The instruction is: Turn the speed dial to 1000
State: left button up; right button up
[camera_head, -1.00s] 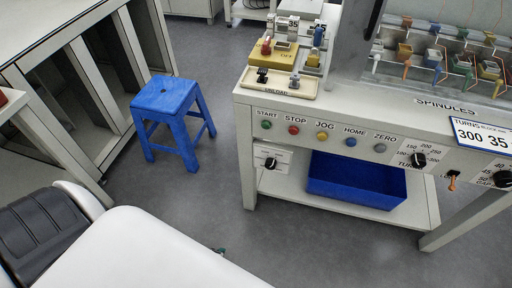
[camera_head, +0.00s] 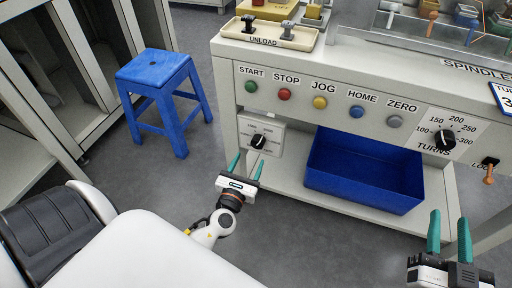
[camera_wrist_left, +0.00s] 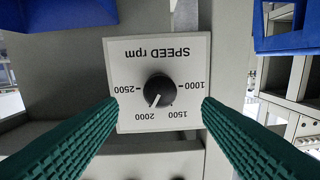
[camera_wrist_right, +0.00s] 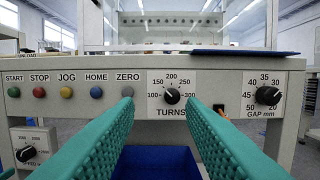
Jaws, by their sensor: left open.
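The speed dial is a black round knob (camera_wrist_left: 159,90) on a white SPEED rpm plate (camera_wrist_left: 125,60), upside down in the left wrist view. Its white pointer line points toward the 2000 mark. In the head view the speed knob (camera_head: 258,141) is on the machine's lower left front. My left gripper (camera_head: 246,166) is open below and in front of it, with green fingers apart. In the left wrist view the left fingertips (camera_wrist_left: 159,103) flank the knob, apparently without touching it. My right gripper (camera_head: 449,232) is open and empty at the lower right.
A row of buttons, START to ZERO (camera_head: 396,121), runs above the dial. The TURNS knob (camera_head: 445,139) is further right, also seen in the right wrist view (camera_wrist_right: 172,96). A blue bin (camera_head: 362,176) sits on the lower shelf. A blue stool (camera_head: 160,88) stands left.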

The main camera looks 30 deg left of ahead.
aim_at(256, 146)
pick_arm(q)
jog(key=x, duration=0.6)
jog(key=shift+w, duration=0.1)
jog(key=shift+w+a, duration=0.2)
jog(key=shift+w, duration=0.4)
pick_arm(e)
jog(key=shift+s+r+t, duration=0.1)
jog(key=shift+r+t, duration=0.4)
jog(key=shift+r, duration=0.1)
pick_arm(q)
jog(key=c, duration=1)
jog(key=shift+f, duration=0.1)
